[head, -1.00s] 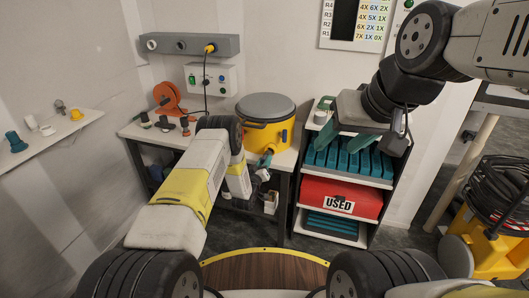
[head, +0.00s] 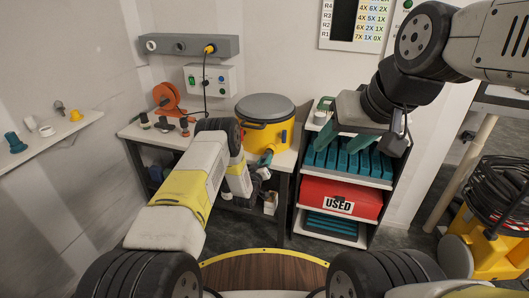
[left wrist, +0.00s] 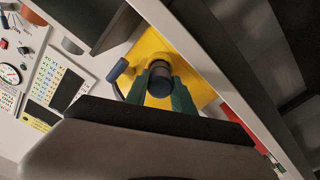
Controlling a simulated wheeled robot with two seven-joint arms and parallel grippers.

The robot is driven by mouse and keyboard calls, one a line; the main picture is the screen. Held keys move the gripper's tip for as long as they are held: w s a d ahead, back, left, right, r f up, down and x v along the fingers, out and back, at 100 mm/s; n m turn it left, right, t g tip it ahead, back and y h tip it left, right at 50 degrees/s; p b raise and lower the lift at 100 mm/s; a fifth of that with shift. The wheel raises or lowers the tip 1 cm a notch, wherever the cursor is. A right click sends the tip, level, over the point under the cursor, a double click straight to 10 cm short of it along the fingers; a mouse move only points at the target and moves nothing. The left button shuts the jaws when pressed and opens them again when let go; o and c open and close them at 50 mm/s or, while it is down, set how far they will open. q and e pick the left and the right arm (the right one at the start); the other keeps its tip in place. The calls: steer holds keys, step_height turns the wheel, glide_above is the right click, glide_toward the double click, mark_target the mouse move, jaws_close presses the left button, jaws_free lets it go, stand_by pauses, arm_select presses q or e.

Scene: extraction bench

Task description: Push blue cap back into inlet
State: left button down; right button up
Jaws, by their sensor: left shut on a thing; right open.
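The blue cap (left wrist: 148,92) sits between the teal fingers of my left gripper (left wrist: 158,94) in the left wrist view. The gripper is shut on it. Behind the cap, a dark round inlet (left wrist: 161,68) stands out from the yellow canister (left wrist: 151,44). The cap lines up closely with the inlet; I cannot tell how deep it sits. In the head view, my left gripper (head: 264,160) is at the front of the yellow canister (head: 279,133), and the cap is hidden there. My right gripper (head: 346,138) is open and empty in front of the shelf rack.
The canister stands on a bench (head: 150,135) with an orange reel (head: 167,97) and several small fittings to its left. A rack with teal cases (head: 345,160) and a red USED bin (head: 340,196) is at right. A wall shelf (head: 60,130) holds small parts.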

arm_select(q)
steer(key=shift+x, duration=1.35)
steer(key=c, duration=1)
jaws_free()
steer(key=shift+s, duration=0.1)
steer(key=v, duration=0.7)
steer(key=shift+s, duration=0.3)
steer(key=shift+a, duration=0.15)
